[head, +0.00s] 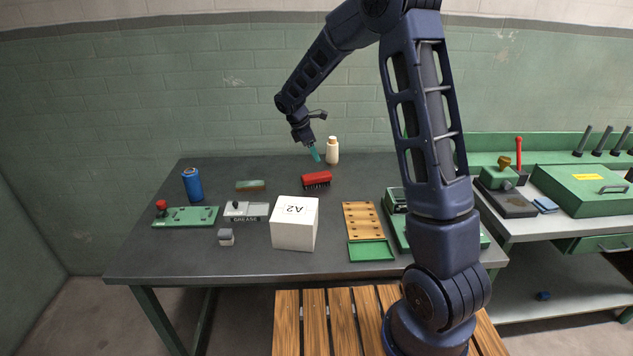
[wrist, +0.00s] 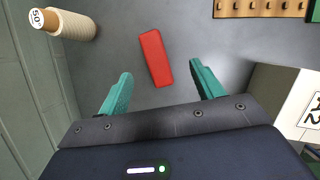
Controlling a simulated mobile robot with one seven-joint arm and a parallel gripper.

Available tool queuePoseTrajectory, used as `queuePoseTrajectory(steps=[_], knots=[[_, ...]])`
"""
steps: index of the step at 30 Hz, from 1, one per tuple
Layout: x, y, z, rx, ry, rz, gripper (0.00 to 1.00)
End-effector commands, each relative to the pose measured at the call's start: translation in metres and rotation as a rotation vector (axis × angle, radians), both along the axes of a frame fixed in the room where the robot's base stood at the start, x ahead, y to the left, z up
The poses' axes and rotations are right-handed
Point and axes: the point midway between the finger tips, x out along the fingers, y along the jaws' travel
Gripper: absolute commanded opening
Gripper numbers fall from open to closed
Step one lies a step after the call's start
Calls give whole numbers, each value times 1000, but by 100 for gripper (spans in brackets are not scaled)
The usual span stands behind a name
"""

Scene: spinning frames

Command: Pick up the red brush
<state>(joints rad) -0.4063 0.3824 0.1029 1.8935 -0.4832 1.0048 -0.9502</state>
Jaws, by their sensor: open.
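The red brush (head: 317,179) lies on the grey table in the head view, red back up and dark bristles down. In the wrist view the red brush (wrist: 155,57) shows as a red bar a little beyond the fingertips, roughly between them and slightly tilted. My gripper (head: 314,153) is above the table, behind the brush in the head view. In the wrist view my gripper (wrist: 160,80) has its two teal fingers wide apart with nothing between them. The brush is apart from both fingers.
A white box marked A2 (head: 295,225) stands in front. A wooden rack (head: 361,221) lies to the right. A green-topped block (head: 251,185) and blue can (head: 192,184) are left.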

Motion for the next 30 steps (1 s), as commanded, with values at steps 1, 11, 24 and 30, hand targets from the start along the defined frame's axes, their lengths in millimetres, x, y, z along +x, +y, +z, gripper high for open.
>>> queuePoseTrajectory(steps=[1,11,24,30], knots=[[4,8,-9,-10,13,28,66],[13,20,-33,-33,40,98,66],[17,2,-79,-32,40,98,66],[19,-3,-93,-33,41,97,66]])
